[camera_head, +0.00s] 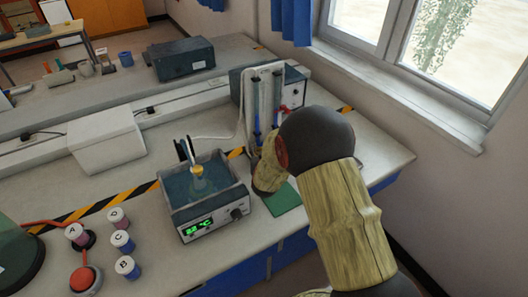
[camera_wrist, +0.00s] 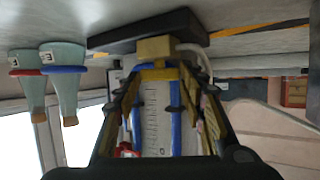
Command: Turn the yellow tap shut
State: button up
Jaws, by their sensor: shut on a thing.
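The yellow tap (camera_wrist: 158,73) shows in the wrist view, low on the glass column rig, near its dark base (camera_wrist: 125,38). My gripper (camera_wrist: 160,82) has its fingers on both sides of the tap and is shut on it. A scaled glass column (camera_wrist: 153,115) with blue tubing beside it shows between the fingers. In the head view the rig (camera_head: 265,88) stands towards the back right of the bench. My arm hides the yellow tap and my fingers there. The handle's exact angle is hard to tell.
A red tap (camera_head: 286,108) sits on the rig. A water bath (camera_head: 210,205) holding a flask stands left of my arm, by a green mat (camera_head: 283,199). Several labelled jars (camera_head: 122,240) stand front left. Two stoppered flasks (camera_wrist: 68,85) show inverted in the wrist view.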

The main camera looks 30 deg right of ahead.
dwell(0.4)
jog(key=o, duration=1.2)
jog(key=shift+c, duration=0.2)
jog(key=shift+a, duration=0.1)
jog(key=v, duration=1.2)
jog(key=shift+w+a, duration=0.1)
jog(key=shift+c, duration=0.3)
